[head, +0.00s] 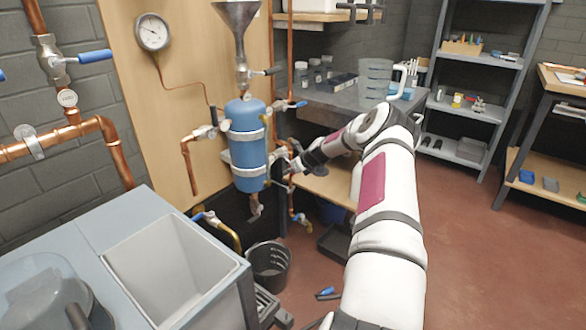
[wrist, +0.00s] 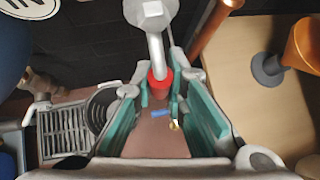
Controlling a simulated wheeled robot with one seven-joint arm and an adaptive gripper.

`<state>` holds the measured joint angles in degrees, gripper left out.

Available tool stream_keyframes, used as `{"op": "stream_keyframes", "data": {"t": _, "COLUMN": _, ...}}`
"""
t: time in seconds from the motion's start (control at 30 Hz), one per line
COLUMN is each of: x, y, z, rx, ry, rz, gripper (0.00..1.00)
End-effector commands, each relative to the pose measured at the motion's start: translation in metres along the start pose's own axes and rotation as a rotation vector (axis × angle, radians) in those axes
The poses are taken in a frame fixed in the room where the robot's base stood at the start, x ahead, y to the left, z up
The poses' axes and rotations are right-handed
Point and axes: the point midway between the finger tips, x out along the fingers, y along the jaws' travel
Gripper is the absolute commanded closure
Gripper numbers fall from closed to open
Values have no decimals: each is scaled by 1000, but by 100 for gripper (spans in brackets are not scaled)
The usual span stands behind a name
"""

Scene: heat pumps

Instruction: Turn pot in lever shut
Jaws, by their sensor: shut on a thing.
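The blue pot (head: 247,150) hangs upright on the wooden panel, with valves around it. My gripper (head: 291,163) is close beside the pot's lower right side; my arm hides part of it. In the wrist view, my gripper's green fingers (wrist: 161,97) are shut on a grey metal lever (wrist: 155,45) with a red end (wrist: 160,80). The red end sits between the fingers. The lever's hexagonal head (wrist: 151,13) is at the top of that view. The pot's edge (wrist: 12,40) shows at upper left there. I cannot tell which lever is named pot in.
The workbench (head: 350,97) is behind. Open floor lies right.

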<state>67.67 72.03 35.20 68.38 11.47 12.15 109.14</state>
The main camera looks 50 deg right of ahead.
Motion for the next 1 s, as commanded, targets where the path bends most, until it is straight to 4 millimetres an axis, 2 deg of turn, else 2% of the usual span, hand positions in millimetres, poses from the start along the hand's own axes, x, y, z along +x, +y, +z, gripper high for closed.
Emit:
{"op": "stream_keyframes", "data": {"t": 0.3, "x": -1, "y": 4, "z": -3, "rx": 65, "ry": 22, "rz": 61, "gripper": 100}}
{"op": "stream_keyframes", "data": {"t": 0.77, "x": -1, "y": 6, "z": -5, "rx": 74, "ry": 27, "rz": 72, "gripper": 100}}
{"op": "stream_keyframes", "data": {"t": 0.8, "x": -1, "y": 6, "z": -5, "rx": 74, "ry": 27, "rz": 73, "gripper": 80}}
{"op": "stream_keyframes", "data": {"t": 0.87, "x": -1, "y": 6, "z": -5, "rx": 73, "ry": 27, "rz": 72, "gripper": 66}}
{"op": "stream_keyframes", "data": {"t": 1.0, "x": -1, "y": 6, "z": -4, "rx": 72, "ry": 25, "rz": 71, "gripper": 66}}
